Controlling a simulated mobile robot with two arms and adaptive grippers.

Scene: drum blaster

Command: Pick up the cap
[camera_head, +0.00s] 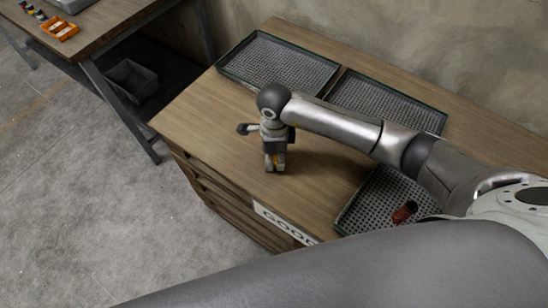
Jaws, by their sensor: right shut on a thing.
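My right gripper (274,167) points down over the wooden bench, left of the trays and near the bench's front edge. Its fingers are shut on a small yellowish thing, which I take for the cap (277,160). Only a sliver of the cap shows between the fingertips, so its shape is hidden. The fingertips are at or just above the bench top; I cannot tell whether the cap touches the wood. My left gripper is not in view.
The bench (205,115) holds two dark mesh trays at the back (275,62) (385,98). A third tray (372,195) at the front right holds a reddish-brown part (404,213). Bare wood surrounds the gripper. Another table (95,22) with an orange holder (60,28) stands at upper left.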

